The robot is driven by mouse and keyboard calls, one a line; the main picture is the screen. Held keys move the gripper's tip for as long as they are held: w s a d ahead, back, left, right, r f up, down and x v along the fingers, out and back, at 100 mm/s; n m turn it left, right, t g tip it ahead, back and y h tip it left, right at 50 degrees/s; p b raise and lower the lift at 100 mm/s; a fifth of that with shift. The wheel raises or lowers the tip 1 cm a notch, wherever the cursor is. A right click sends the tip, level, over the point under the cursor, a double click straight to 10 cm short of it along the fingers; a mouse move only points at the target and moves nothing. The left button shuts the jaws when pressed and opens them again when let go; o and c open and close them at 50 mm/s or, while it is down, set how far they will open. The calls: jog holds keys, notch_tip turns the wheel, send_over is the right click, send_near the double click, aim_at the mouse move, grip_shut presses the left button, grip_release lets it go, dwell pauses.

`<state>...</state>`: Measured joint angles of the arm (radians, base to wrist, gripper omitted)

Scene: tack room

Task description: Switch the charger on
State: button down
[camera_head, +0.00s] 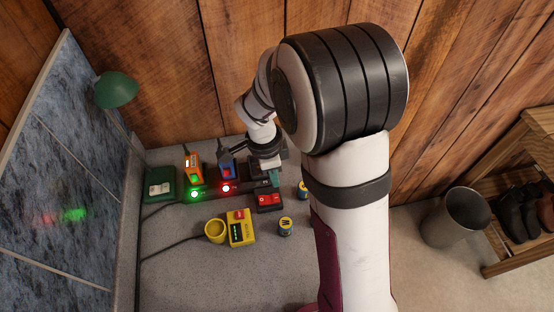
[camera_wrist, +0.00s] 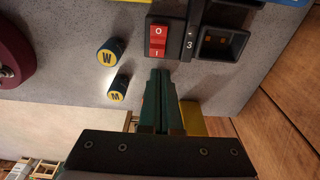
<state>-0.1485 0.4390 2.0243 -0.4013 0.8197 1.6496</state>
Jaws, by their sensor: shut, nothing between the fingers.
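A black power strip (camera_head: 250,190) lies across the grey bench. At its right end a red rocker switch (camera_head: 268,198) marked O and I shows, also in the wrist view (camera_wrist: 157,40). Beside it are the number 3 and an open, empty socket (camera_wrist: 218,43). I cannot tell which way the rocker is set. A yellow charger (camera_head: 241,234) with a red part on top stands in front of the strip. My gripper (camera_wrist: 161,73) is shut and empty, its green fingertips just short of the switch's I end; contact is not clear. In the head view its fingers (camera_head: 273,177) are partly hidden.
Orange (camera_head: 193,165) and blue (camera_head: 227,168) units stand at the strip, near a green light (camera_head: 194,194) and a red light (camera_head: 226,188). Two blue-and-yellow cylinders (camera_wrist: 109,53) (camera_wrist: 119,88) stand near the switch. A yellow cup (camera_head: 215,231) and green box (camera_head: 160,185) are left.

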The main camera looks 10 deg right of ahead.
notch_tip(320, 180, up, 9)
jog(key=d, duration=0.1)
jog(key=shift+f, duration=0.2)
jog(key=s+a+r+n+y, duration=0.1)
jog(key=s+n, duration=0.5)
jog(key=s, duration=0.5)
jog(key=s+a+r+n+y, duration=0.1)
jog(key=s+r+n+y, duration=0.1)
jog(key=s+n, duration=0.4)
jog(key=s, duration=0.5)
jog(key=shift+r, duration=0.3)
